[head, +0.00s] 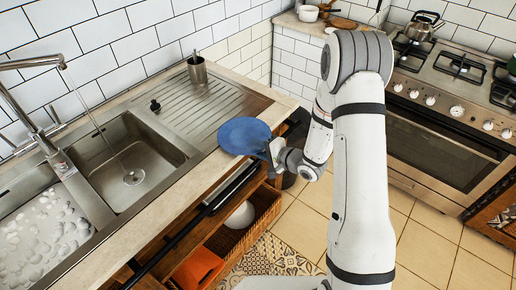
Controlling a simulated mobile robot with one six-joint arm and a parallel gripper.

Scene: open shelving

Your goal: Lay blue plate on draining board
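The blue plate (242,134) is at the front right corner of the draining board, roughly level, over the counter's front edge. My gripper (273,152) holds it by its right rim; the fingertips are small and partly hidden. I cannot tell whether the plate's left side touches the counter or hovers above it. The ridged metal draining board (212,104) lies to the right of the sink basins and is mostly bare.
A metal cup (197,70) stands at the back of the draining board. Open shelves with a basket (235,238) are below the counter. A stove (450,110) stands right.

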